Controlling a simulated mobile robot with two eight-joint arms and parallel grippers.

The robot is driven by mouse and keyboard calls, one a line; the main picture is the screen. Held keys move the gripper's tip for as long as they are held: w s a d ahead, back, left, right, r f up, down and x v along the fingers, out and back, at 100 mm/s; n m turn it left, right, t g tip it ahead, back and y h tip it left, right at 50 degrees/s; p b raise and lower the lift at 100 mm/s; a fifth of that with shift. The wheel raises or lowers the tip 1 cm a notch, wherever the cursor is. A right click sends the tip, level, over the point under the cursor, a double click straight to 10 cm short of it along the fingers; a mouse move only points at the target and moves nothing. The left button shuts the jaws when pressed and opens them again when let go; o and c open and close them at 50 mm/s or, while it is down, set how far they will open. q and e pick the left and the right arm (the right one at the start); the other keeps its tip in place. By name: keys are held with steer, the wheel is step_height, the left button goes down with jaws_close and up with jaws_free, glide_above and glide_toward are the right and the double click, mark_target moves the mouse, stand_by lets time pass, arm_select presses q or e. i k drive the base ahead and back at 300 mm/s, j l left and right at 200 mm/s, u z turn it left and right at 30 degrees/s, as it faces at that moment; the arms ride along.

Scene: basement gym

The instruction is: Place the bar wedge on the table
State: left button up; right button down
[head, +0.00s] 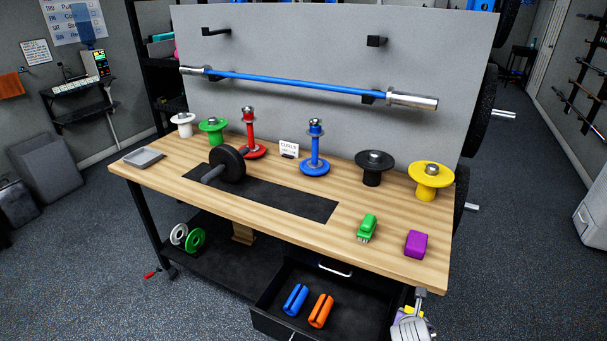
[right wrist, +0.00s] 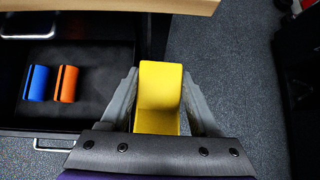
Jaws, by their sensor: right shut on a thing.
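The bar wedge, a yellow block with a sloped face (right wrist: 158,88), is between the two fingers of my right gripper (right wrist: 160,100) in the right wrist view. The gripper is shut on it. In the head view my right gripper (head: 416,310) is at the bottom right, beside the table's front right corner and below its top, with only a little yellow showing. The table (head: 290,237) has a light wood top, and its edge shows at the top of the right wrist view (right wrist: 120,5). My left gripper is not in view.
A purple block (head: 416,244) and a green brush (head: 367,228) lie near the table's front right. An open drawer (head: 262,323) below holds blue (head: 295,299) and orange (head: 321,310) clips. Bare wood lies between brush and mat.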

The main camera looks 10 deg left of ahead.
mark_target(275, 195)
steer(key=i+j+z, duration=0.1)
steer(key=j+z, duration=0.45)
steer(key=j, duration=0.3)
steer(key=j+z, duration=0.3)
steer(key=j, duration=1.55)
steer(key=k+j+z, duration=0.1)
steer(key=j, duration=0.8)
steer(key=k+j, duration=0.1)
steer(key=j, duration=0.85)
steer(key=i+z, duration=0.05)
